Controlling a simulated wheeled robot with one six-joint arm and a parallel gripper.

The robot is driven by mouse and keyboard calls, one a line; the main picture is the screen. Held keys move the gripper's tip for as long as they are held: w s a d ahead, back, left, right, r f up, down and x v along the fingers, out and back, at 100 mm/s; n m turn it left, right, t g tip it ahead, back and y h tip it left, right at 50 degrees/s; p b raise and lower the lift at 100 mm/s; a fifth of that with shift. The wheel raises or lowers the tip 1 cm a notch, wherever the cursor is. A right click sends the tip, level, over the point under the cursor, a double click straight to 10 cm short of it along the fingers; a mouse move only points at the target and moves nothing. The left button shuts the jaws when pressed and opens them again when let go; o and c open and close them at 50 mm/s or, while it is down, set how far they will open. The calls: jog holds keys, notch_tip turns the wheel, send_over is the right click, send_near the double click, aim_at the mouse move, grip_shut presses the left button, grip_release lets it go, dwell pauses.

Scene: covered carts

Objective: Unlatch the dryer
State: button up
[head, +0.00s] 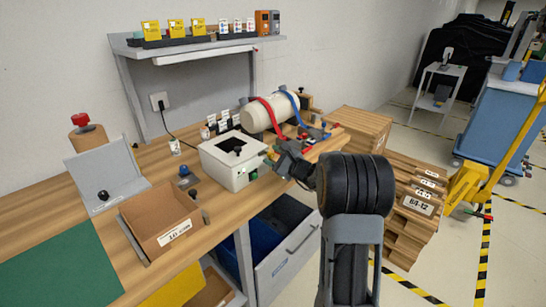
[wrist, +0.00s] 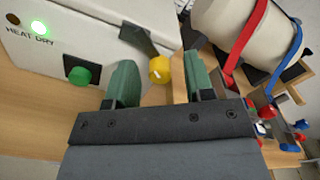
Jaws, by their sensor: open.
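The dryer (head: 217,165) is a white box on the wooden bench with a dark opening in its top. In the wrist view its white wall (wrist: 75,30) reads "HEAT DRY" beside a lit green lamp (wrist: 40,28), with a green button (wrist: 80,71) below. A dark latch lever (wrist: 139,38) with a yellow ball knob (wrist: 160,70) sticks out at the dryer's right edge. My gripper (wrist: 158,80) is open, and the knob shows between its two green fingers with gaps on both sides. Contact is not visible. In the head view my gripper (head: 272,157) is at the dryer's right side.
A cream cylinder (head: 262,117) with red and blue straps lies behind the dryer. A cardboard box (head: 160,226), a blue-topped knob (head: 184,172) and a grey stand (head: 105,173) are to the left. Stacked wooden crates (head: 412,190) stand right of the bench.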

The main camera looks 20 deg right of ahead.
grip_shut()
dwell(0.5)
jog(key=shift+m, duration=0.4)
jog(key=m+p, duration=0.1)
jog(key=m, duration=0.3)
jog(key=shift+m, duration=0.3)
jog(key=shift+m+p, duration=1.05)
jog(key=shift+m, duration=1.15)
jog(key=shift+f, duration=0.1)
grip_release()
